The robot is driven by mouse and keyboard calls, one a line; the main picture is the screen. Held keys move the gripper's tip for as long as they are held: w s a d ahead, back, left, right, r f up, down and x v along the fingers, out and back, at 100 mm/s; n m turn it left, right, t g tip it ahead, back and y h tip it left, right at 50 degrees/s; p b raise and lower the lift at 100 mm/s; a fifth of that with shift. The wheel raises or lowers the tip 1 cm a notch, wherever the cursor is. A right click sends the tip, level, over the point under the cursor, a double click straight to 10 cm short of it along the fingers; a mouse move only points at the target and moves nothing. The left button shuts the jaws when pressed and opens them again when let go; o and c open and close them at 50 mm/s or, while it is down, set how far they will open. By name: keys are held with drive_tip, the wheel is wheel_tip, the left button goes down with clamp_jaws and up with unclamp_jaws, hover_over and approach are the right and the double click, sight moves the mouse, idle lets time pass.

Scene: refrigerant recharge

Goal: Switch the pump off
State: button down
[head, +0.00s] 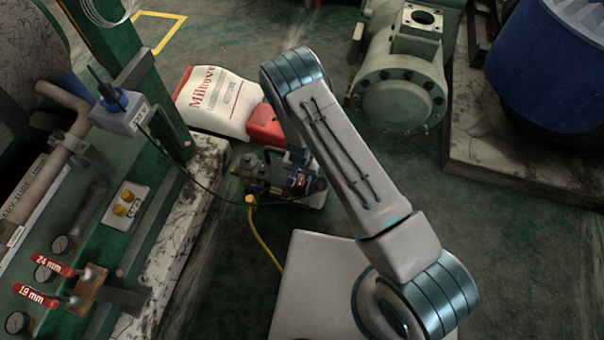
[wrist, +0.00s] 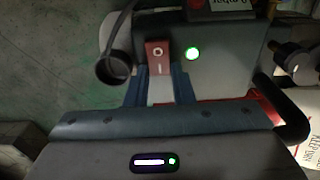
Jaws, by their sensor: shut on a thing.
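The pump (head: 315,198) stands on the floor in the middle of the head view, partly covered by my arm. In the wrist view its grey housing (wrist: 225,70) carries a red switch (wrist: 157,55) with a round mark and a bar mark. The exact contact at the fingertips is hard to see. In the head view the gripper is hidden behind my arm.
A white and red sack (head: 215,100) lies just behind the pump. A yellow hose (head: 265,248) runs along the floor. The green rack with gauges and red-tagged valves (head: 55,265) fills the left. A green machine (head: 400,90) and a blue drum (head: 550,70) stand at the right.

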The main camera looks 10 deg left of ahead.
drive_tip(key=shift+s+t+b, duration=0.35)
drive_tip(key=shift+t+b, duration=0.5)
drive_tip(key=shift+t, duration=0.55)
drive_tip(key=shift+r, duration=0.1)
drive_tip(key=c, duration=1.2)
unclamp_jaws()
drive_tip(key=shift+c, duration=0.2)
drive_tip(key=shift+r, duration=0.1)
drive_tip(key=p+v, duration=0.5)
drive_tip(key=v, duration=0.8)
drive_tip(key=shift+a+r, duration=0.2)
drive_tip(key=shift+r, duration=0.1)
drive_tip(key=shift+s, duration=0.15)
